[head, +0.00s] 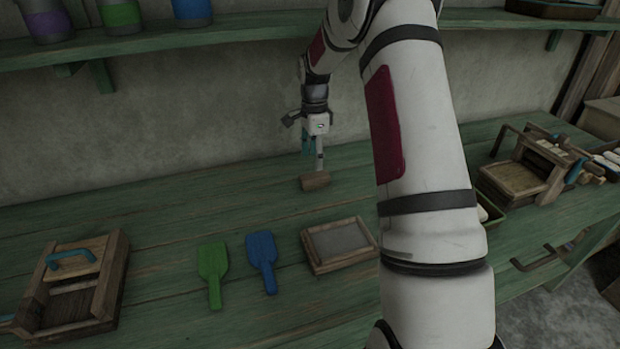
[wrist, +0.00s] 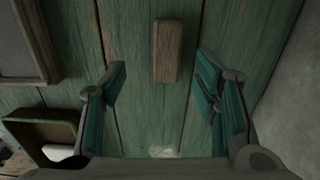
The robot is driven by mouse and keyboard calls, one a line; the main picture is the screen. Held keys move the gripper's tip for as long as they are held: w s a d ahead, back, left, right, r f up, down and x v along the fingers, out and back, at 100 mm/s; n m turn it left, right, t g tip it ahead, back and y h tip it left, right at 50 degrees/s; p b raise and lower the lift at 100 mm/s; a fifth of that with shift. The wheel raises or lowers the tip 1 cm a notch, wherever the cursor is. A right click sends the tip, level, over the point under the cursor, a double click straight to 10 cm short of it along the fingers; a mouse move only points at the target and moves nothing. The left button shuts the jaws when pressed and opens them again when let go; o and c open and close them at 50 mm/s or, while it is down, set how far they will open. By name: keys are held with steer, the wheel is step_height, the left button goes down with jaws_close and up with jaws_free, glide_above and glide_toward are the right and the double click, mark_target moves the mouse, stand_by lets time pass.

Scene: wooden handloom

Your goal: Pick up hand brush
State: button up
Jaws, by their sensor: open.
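A small brown wooden block (head: 316,181), which I take for the hand brush, lies on the green plank bench below my gripper (head: 318,152). No bristles show. In the wrist view the block (wrist: 168,45) is upright in the picture, at upper centre. My gripper (wrist: 163,72) is open there, with one teal-padded finger on each side. The lower end of the block reaches between the fingertips in the picture, with a gap on both sides. Nothing is held. How high the fingers are above the bench is hard to tell.
A green paddle (head: 213,262), a blue paddle (head: 262,250) and a wooden-framed tray (head: 340,240) lie nearer on the bench. A wooden box with a blue handle (head: 110,275) is at left, a wooden device (head: 525,170) at right. A shelf (head: 200,38) runs above; the wall is behind.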

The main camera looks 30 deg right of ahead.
mark_target(315, 175)
steer(key=shift+w+d+f, duration=0.2)
steer(key=shift+w+f, duration=0.2)
steer(key=shift+f, duration=0.25)
steer(key=shift+d+f, duration=0.15)
steer(key=shift+f, duration=1.6)
steer(key=shift+d+f, duration=0.1)
steer(key=shift+f, duration=1.65)
steer(key=shift+f, duration=0.25)
steer(key=c, duration=1.3)
